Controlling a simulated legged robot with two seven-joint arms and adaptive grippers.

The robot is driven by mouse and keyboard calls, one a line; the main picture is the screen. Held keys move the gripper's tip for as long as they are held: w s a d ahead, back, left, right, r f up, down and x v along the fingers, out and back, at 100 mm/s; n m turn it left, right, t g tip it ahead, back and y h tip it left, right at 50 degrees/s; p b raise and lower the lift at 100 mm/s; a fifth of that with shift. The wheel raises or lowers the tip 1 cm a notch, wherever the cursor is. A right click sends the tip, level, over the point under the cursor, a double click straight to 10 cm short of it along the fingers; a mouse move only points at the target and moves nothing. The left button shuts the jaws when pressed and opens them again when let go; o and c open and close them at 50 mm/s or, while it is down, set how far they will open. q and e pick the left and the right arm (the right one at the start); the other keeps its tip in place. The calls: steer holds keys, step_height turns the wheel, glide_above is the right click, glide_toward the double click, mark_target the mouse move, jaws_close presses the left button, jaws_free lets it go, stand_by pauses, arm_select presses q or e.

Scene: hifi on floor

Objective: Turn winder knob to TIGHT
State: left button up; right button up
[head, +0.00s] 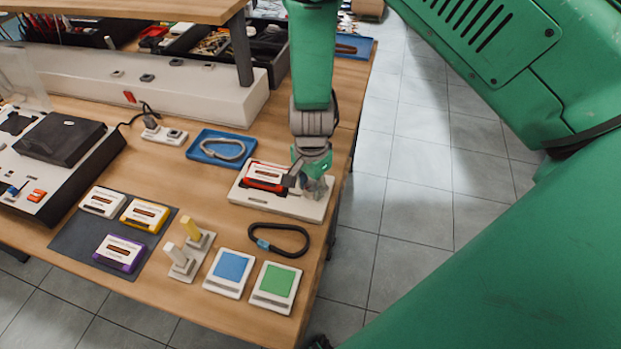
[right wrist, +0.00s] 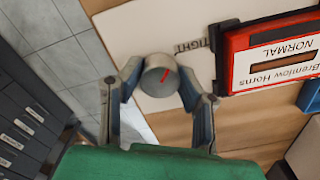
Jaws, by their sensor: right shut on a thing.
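The winder is a pale plate (head: 290,206) near the table's right edge. It holds a red cassette (head: 265,173), labelled NORMAL in the right wrist view (right wrist: 285,50). My left gripper is not in view.
A blue tray with a grey ring (head: 222,147) lies behind the winder. A black ring (head: 278,240), a blue pad (head: 230,270) and a green pad (head: 275,284) lie in front. Several cassettes rest on a dark mat (head: 80,240). Tiled floor (head: 410,180) is right of the table.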

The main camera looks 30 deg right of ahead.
mark_target(310, 185)
steer(key=shift+w+r+m+p, duration=0.1)
steer(key=shift+m+p, duration=0.95)
steer(key=shift+m, duration=0.85)
steer(key=o, duration=1.1)
steer(key=shift+o, duration=0.2)
steer(key=shift+r, duration=0.1)
step_height(310, 185, up, 12)
steer(key=shift+f, duration=0.2)
steer(key=shift+w, duration=0.1)
